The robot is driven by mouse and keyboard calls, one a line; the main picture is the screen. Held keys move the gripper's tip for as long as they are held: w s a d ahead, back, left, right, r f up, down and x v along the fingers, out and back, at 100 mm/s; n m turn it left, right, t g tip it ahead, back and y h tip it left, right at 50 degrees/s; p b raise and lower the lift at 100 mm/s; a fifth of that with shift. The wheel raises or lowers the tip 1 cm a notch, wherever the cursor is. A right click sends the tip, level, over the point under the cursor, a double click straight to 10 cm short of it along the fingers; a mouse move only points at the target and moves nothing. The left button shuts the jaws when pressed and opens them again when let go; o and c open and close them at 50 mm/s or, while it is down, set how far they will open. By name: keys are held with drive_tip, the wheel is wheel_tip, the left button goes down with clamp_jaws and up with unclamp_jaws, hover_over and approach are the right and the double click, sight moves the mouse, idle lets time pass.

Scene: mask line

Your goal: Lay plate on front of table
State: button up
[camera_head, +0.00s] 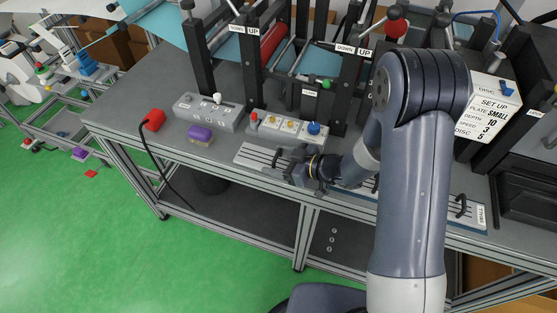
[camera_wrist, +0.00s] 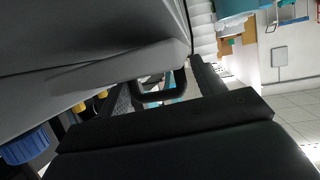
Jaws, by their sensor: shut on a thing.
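The plate (camera_head: 255,157) is a long pale grey strip with dark slots along the front of the table (camera_head: 215,157). My arm hides its middle, so I cannot tell whether the part at the right (camera_head: 470,216), with a black handle and a white label, is the same piece. My gripper (camera_head: 285,167) is over the left part and shut on its black handle. In the wrist view the dark handle loop (camera_wrist: 165,97) shows by the dark gripper finger (camera_wrist: 175,125). I cannot tell whether the plate rests on the table or is just above it.
Behind the plate stand a control box (camera_head: 285,127) with coloured knobs, and a grey box (camera_head: 208,112) with a white knob. A black-framed machine with a red roller (camera_head: 272,42) stands behind.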

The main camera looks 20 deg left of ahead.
drive_tip(key=shift+s+f, duration=0.1)
drive_tip(key=shift+f, duration=0.45)
drive_tip(key=o, duration=1.9)
drive_tip(key=shift+c, duration=0.2)
drive_tip(key=shift+r, duration=0.1)
drive_tip(key=shift+w+r+p, duration=0.2)
drive_tip(key=shift+r+p, duration=0.1)
drive_tip(key=shift+r, duration=0.15)
drive_tip(key=v, duration=1.2)
drive_tip(key=shift+r, duration=0.25)
drive_tip(key=shift+o, duration=0.3)
